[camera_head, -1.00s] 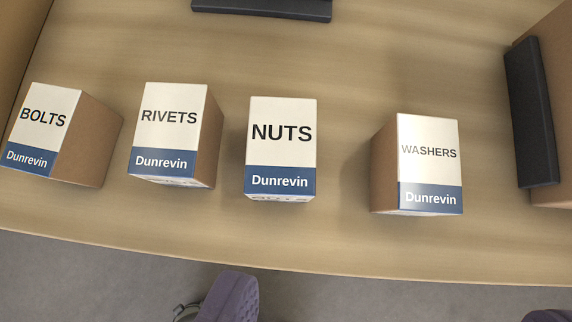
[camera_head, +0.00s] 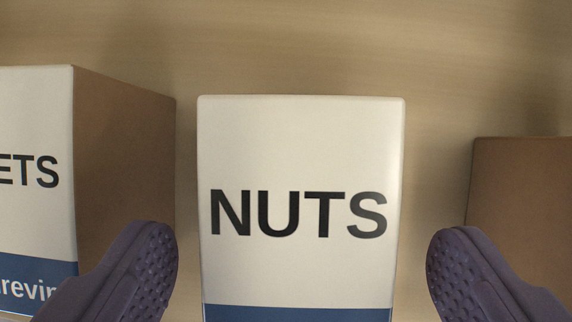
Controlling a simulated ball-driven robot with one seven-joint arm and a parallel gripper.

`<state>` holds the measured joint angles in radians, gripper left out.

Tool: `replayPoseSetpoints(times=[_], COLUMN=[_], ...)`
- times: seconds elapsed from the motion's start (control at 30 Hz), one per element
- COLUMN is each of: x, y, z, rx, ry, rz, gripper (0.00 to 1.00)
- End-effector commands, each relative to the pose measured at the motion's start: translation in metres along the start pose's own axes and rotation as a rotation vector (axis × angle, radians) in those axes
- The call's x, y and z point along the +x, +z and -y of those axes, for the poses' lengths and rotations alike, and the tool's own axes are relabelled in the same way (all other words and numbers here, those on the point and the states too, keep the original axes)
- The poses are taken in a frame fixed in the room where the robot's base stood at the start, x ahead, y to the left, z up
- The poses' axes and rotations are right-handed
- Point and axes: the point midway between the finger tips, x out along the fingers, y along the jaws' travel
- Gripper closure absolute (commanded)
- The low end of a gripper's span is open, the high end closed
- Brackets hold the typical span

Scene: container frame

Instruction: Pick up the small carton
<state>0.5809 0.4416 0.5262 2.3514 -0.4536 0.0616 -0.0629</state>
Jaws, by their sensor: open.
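The carton labelled NUTS (camera_head: 300,160) stands in the middle of the view, with a white upper label and a blue band at the lower picture edge. Its lower part is cut off by the frame. My gripper (camera_head: 300,270) is open, with one purple finger to the left of this carton and one to the right. A gap shows between each finger and the carton, and nothing is held.
The RIVETS carton, of which "ETS" shows (camera_head: 35,130), stands close on the left, and the left finger overlaps it in view. A brown carton side (camera_head: 525,190) is at the right, behind the right finger. The wooden surface (camera_head: 290,45) beyond is clear.

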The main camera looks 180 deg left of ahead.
Motion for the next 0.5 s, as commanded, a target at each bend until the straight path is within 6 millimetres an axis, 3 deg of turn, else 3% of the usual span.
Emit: replayPoseSetpoints(times=[0.33,0.5], x=[0.052,0.054], y=[-0.001,-0.003], z=[0.002,0.002], rx=[-0.001,0.000], ry=[0.001,0.002], rz=[0.001,0.000], gripper=[0.08,0.08])
